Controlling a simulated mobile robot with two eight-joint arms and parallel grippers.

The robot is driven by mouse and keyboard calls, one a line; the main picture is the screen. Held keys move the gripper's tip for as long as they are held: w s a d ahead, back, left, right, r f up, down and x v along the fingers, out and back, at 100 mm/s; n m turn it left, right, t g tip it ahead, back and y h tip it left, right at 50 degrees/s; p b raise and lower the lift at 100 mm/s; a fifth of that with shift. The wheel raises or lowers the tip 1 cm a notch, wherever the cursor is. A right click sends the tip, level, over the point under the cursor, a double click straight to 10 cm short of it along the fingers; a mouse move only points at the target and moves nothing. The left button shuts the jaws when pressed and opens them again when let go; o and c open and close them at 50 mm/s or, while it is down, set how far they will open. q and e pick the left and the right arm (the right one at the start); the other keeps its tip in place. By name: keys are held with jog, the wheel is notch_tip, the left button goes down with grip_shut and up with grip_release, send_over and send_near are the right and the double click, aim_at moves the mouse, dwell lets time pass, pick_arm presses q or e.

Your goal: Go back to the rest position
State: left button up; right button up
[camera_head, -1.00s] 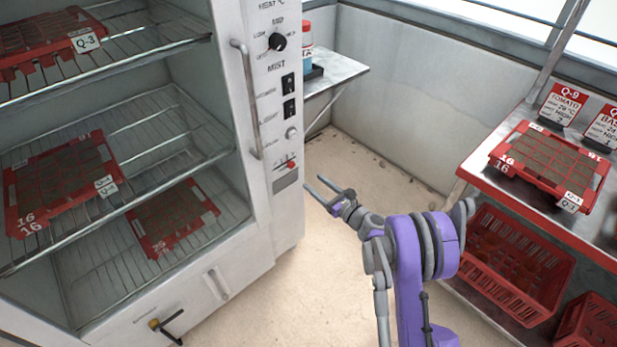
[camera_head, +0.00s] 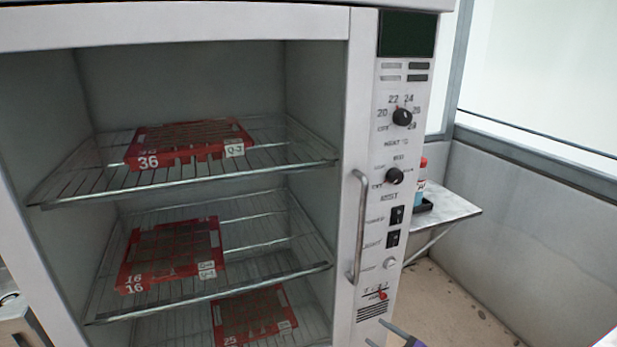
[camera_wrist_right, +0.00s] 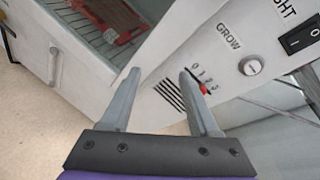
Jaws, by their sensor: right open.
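My right gripper (camera_wrist_right: 158,95) is open and empty in the right wrist view, with its two grey fingers apart in front of the cabinet's control panel. In the head view only the tip of my right gripper (camera_head: 392,335) shows at the bottom edge, below the panel. A red slider (camera_wrist_right: 204,88) beside the numbers on the panel appears close to the right finger; I cannot tell whether they touch. My left gripper is not in view.
The cabinet (camera_head: 340,25) holds red seed trays on wire shelves: an upper tray (camera_head: 190,145), a middle tray (camera_head: 172,255) and a lower tray (camera_head: 250,318). A metal side table (camera_head: 450,208) with a bottle stands right of it. Floor is clear beyond the panel.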

jog(key=s+a+r+n+g+h, duration=0.1)
jog(key=s+a+n+g, duration=0.2)
jog(key=s+n, duration=0.45)
jog(key=s+a+r+n+g+h, duration=0.1)
jog(key=s+a+n+g+h, duration=0.25)
jog(key=s, duration=0.65)
jog(key=s+d+f+n+g+h, duration=0.2)
jog(key=s+d+n+h, duration=0.15)
jog(key=s+n, duration=1)
pick_arm(q)
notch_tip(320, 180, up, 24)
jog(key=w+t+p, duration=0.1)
jog(key=p, duration=1.9)
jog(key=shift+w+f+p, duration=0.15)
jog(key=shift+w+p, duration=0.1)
jog(key=shift+p, duration=0.15)
pick_arm(e)
notch_tip(320, 180, up, 23)
jog(key=s+d+m+t, duration=0.1)
jog(key=shift+s+d, duration=0.15)
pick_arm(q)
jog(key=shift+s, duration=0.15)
pick_arm(e)
jog(key=shift+s+r+m, duration=0.1)
jog(key=shift+s+m, duration=0.05)
jog(key=shift+m, duration=0.1)
jog(key=shift+c, duration=0.2)
